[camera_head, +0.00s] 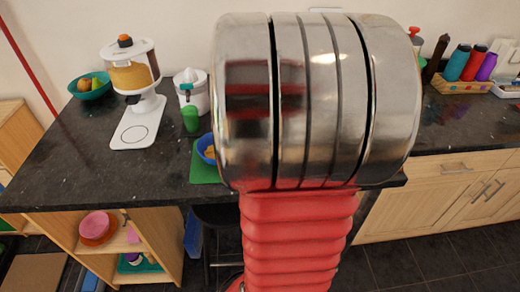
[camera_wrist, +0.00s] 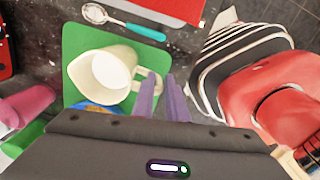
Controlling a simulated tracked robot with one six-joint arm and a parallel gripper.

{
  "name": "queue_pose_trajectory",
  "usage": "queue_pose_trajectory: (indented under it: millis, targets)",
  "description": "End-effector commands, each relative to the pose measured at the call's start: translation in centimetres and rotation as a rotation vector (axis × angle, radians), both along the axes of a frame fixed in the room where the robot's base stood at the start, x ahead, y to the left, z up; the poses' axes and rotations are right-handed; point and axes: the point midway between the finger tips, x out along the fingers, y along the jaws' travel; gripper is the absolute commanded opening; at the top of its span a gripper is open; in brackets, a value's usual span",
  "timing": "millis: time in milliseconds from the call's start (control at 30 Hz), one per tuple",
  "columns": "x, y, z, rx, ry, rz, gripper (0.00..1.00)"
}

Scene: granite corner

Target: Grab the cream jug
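The cream jug (camera_wrist: 88,80) shows in the wrist view on a green mat (camera_wrist: 74,38), its mouth facing the camera. Its handle (camera_wrist: 150,75) points right, towards my gripper. My gripper (camera_wrist: 162,82) has two purple fingers with a narrow gap between them. The fingertips overlap the handle in the picture. I cannot tell whether they grip it or stand just above it. In the head view, my arm hides the jug and gripper; part of the green mat (camera_head: 204,172) shows left of the arm.
A spoon with a teal handle (camera_wrist: 145,32) lies above the jug in the wrist view. A red and striped object (camera_wrist: 240,60) is at right. A juice dispenser (camera_head: 135,75) and green cup (camera_head: 190,120) stand on the dark counter.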

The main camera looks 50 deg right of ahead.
Motion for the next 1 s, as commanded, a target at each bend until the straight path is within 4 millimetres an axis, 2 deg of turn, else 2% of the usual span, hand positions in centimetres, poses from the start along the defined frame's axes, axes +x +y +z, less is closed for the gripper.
queue_pose_trajectory:
  millis: [167, 1000]
  targets:
    - [0.01, 0.01, 0.01, 0.000, 0.000, 0.000, 0.00]
    - [0.06, -0.01, 0.23, -0.001, -0.002, 0.001, 0.00]
